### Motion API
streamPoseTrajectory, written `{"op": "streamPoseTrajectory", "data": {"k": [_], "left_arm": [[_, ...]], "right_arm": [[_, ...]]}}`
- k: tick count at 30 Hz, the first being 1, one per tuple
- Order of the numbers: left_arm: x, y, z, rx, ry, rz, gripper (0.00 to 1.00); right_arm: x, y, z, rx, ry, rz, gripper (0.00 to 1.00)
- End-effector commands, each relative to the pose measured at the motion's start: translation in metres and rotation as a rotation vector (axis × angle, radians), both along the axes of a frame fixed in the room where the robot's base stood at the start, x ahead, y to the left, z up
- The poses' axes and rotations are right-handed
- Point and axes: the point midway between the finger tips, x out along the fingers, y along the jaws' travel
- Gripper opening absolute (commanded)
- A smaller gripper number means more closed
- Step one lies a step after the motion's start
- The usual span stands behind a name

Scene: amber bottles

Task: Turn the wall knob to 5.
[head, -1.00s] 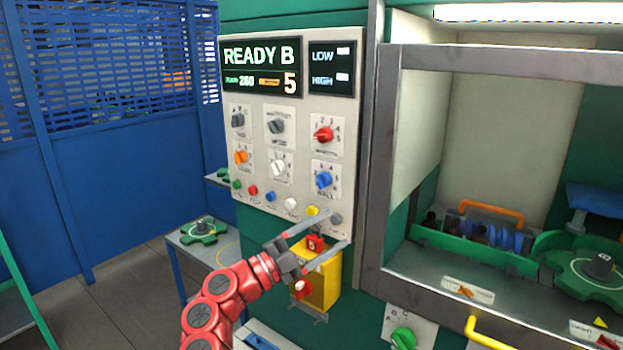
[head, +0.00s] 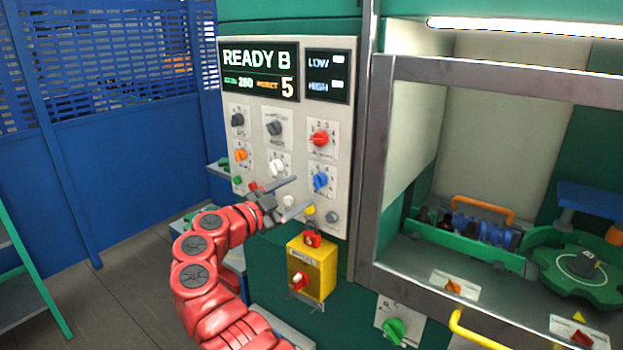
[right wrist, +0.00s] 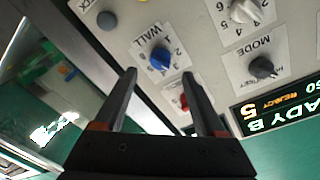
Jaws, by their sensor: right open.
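The wall knob (head: 320,181) is the blue knob at the lower right of the control panel (head: 345,150). In the right wrist view the blue knob (right wrist: 159,58) sits under the printed word WALL with a number scale around it. The setting it points to is too small to read surely. My right gripper (head: 303,195) is open and empty, in front of the panel just left of and below the knob. In the right wrist view the knob appears between and beyond the fingertips (right wrist: 159,74), apart from them. My left gripper is not in view.
A red knob (head: 319,138) is above the blue one and a white knob (head: 277,167) is to its left. Buttons line the panel's lower edge. A yellow box (head: 318,268) with a red switch juts out below. A metal-framed cabinet (head: 368,200) stands at the right.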

Motion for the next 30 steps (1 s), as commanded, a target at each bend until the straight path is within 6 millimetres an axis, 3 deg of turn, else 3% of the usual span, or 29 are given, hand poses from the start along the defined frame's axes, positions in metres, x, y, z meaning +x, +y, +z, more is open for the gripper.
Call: {"op": "streamPoseTrajectory", "data": {"k": [3, 9, 22, 30], "left_arm": [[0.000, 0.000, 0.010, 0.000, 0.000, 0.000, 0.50], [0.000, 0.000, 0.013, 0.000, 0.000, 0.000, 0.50], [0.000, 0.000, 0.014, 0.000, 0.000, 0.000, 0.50], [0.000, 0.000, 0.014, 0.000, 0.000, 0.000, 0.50]], "right_arm": [[0.020, -0.017, 0.003, -0.005, 0.002, 0.000, 0.72], [0.037, -0.031, 0.000, -0.005, 0.002, 0.001, 0.72], [0.042, -0.036, 0.000, 0.000, 0.000, 0.001, 0.72], [0.042, -0.036, 0.000, 0.000, 0.000, 0.001, 0.24]]}}
